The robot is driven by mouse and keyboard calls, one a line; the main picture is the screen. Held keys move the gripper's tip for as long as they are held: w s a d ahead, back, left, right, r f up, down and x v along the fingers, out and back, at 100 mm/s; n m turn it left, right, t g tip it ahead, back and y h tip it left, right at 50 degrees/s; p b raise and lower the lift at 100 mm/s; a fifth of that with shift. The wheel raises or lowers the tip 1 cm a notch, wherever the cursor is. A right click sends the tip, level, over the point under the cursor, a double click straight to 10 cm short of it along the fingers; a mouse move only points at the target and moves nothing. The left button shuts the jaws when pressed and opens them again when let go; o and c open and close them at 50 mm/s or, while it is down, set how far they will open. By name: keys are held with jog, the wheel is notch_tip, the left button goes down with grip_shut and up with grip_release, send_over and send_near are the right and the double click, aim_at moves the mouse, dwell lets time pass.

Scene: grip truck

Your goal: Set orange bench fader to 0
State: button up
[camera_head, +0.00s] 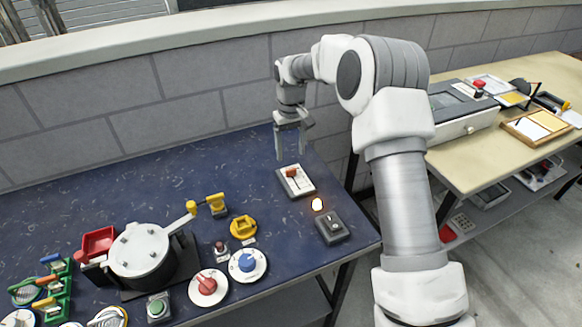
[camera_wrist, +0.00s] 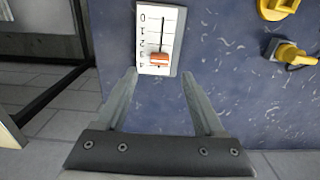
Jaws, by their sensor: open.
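The orange bench fader is a white plate (camera_head: 299,186) with a dark slot and an orange knob (camera_head: 291,173), lying on the blue bench. In the wrist view the plate (camera_wrist: 149,30) has marks along its left side, with 0 at the top. The knob (camera_wrist: 160,59) sits near the bottom of the slot, at the end far from 0. My gripper (camera_head: 291,157) is open and empty above the fader. In the wrist view its fingertips (camera_wrist: 160,73) are spread to both sides just below the knob, and I see no contact.
A dark box with a glowing lamp (camera_head: 332,227) stands close to the fader's front right. A grey wall (camera_head: 200,90) runs behind the bench.

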aim_at(291, 169)
notch_tip(291, 169, down, 6)
jog(key=shift+f, duration=0.2)
jog(key=shift+c, duration=0.2)
grip_shut()
dwell(1.3)
